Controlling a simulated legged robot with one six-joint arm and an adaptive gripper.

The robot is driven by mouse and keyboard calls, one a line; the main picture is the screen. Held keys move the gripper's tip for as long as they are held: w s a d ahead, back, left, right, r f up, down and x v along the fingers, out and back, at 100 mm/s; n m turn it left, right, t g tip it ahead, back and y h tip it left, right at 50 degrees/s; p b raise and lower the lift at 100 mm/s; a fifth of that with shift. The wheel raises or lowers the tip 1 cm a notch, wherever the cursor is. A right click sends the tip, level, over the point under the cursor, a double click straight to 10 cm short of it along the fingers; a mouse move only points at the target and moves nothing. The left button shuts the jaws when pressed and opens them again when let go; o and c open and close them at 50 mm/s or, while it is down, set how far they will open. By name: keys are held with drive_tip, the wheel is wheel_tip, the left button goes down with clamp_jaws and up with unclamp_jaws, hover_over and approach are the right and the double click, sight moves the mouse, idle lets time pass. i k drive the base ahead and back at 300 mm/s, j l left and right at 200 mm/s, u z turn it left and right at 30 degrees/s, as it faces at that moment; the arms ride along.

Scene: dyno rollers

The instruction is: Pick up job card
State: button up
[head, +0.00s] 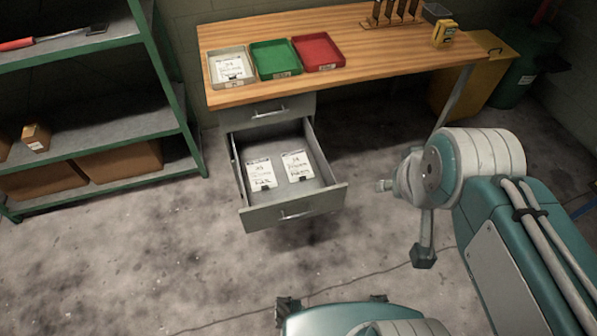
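Several white cards with dark clips show in the head view. One card (260,175) lies on the left of the open drawer (329,192), and another card (298,166) lies on its right. A third card (229,68) lies in the grey tray (214,76) on the workbench. The cards carry handwriting too small to read surely. Which one is the job card I cannot tell. What seems to be my gripper (415,215) is at the arm's end, right of the drawer and apart from the cards. Its finger opening is unclear, and I see nothing held.
The wooden workbench (385,62) also bears a green tray (274,59), a red tray (318,52) and a yellow device (444,34). The drawer sticks out over the floor. A green-framed shelf (100,115) stands left. The floor in front is clear.

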sight(297, 164)
drive_tip(key=i, duration=1.05)
